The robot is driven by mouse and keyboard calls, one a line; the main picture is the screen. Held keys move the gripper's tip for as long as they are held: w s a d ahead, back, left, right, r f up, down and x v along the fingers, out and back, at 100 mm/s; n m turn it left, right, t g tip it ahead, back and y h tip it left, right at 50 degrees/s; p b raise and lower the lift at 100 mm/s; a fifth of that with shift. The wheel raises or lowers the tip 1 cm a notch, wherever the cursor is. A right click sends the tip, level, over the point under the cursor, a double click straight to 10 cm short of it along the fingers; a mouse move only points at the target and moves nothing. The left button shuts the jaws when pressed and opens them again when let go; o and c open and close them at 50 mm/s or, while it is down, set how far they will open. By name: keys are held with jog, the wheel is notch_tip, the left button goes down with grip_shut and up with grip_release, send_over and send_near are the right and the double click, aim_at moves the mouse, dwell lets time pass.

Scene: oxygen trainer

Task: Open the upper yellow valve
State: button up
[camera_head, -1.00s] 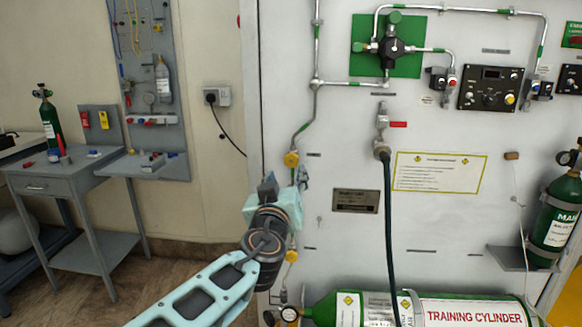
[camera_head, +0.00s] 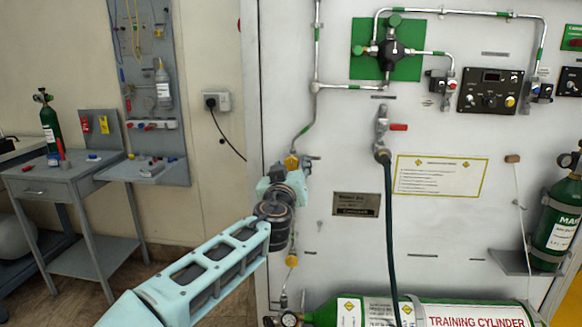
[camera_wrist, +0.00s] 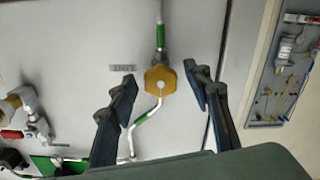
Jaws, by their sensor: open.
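The upper yellow valve (camera_head: 291,161) sits on the thin pipe at the left edge of the white panel, partly hidden by my arm in the head view. In the wrist view it is a yellow hexagonal knob (camera_wrist: 160,81) with a pale centre, on a pipe with green bands. My gripper (camera_wrist: 162,78) is open, with one dark finger on each side of the knob and a visible gap on both sides. How far the fingertips stand off from the knob in depth I cannot tell. In the head view my gripper (camera_head: 300,164) is at the valve, its fingers mostly hidden.
A lower yellow valve (camera_head: 291,261) is on the same pipe line. A dark hose (camera_head: 389,230) hangs to the right, beside a yellow-edged notice (camera_head: 438,174). A green training cylinder (camera_head: 420,312) lies below. A grey table (camera_head: 60,180) stands at the left.

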jog(key=c, duration=1.2)
jog(key=shift+o, duration=0.2)
